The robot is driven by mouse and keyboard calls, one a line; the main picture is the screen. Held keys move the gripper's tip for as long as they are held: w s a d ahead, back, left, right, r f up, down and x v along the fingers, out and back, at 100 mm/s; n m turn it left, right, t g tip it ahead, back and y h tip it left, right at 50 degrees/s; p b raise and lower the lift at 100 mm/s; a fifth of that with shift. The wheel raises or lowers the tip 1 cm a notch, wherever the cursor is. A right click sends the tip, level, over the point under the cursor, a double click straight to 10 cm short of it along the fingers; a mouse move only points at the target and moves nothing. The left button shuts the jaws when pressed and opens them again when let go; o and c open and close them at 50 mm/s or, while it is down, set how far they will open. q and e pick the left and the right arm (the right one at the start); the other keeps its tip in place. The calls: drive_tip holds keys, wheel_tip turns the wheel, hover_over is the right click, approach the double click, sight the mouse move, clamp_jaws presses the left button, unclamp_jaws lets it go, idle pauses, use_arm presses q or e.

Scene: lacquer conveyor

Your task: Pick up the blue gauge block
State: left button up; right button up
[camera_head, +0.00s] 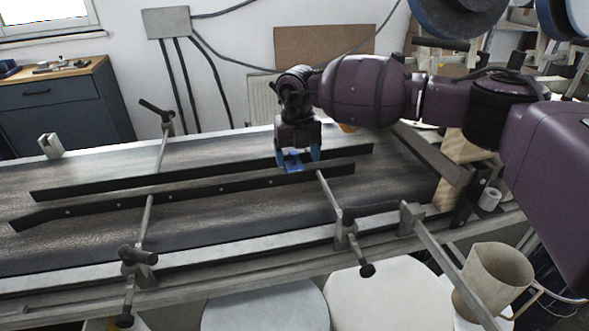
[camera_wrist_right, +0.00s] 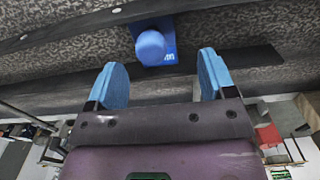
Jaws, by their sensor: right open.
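The blue gauge block (camera_head: 292,163) sits on the conveyor between the two dark guide rails in the head view. In the right wrist view the blue block (camera_wrist_right: 168,53) has a rounded knob on top and lies just beyond the fingertips, roughly centred between them. My right gripper (camera_head: 298,153) is over the block, pointing down, with its blue fingers on either side of it in the head view. In the right wrist view the right gripper (camera_wrist_right: 163,75) is open, with nothing between its fingers. My left gripper is not in view.
The dark conveyor belt (camera_head: 80,228) carries two long guide rails (camera_head: 200,190) on crossbars with black knobs. A beige mug-like container (camera_head: 496,278) stands at the lower right. White round lids (camera_head: 385,295) lie below the front edge. The belt's left part is clear.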

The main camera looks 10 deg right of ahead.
sight(296, 169)
wheel_tip(296, 169, down, 4)
drive_tip(key=shift+w+a+b, duration=0.1)
drive_tip(key=shift+a+b, duration=0.05)
drive_tip(key=shift+b, duration=0.2)
drive_tip(key=shift+r, duration=0.1)
drive_tip(key=c, duration=1.2)
drive_tip(key=shift+r, duration=0.1)
